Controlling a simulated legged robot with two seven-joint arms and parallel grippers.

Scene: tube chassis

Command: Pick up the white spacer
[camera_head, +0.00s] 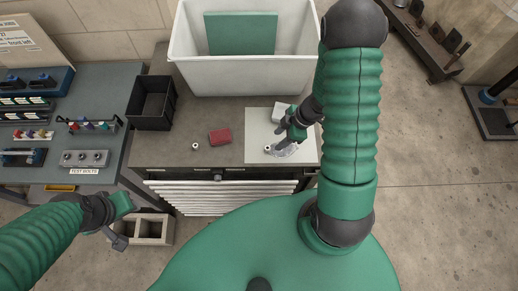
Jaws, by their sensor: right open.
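A small white ring-like piece (267,148), which looks like a white spacer, lies on a pale mat (256,123) on the right of the bench. A similar small pale piece (196,146) with a dark centre lies on the bare bench to the left. My left gripper (117,236) hangs at the lower left, away from the bench; its jaws are too unclear to read.
A red block (220,137) lies mid-bench, and a white block (281,112) sits behind my right gripper. A black bin (153,102) stands at the left. A large white tub (247,78) is behind. A side table (97,133) holds bolts and tools.

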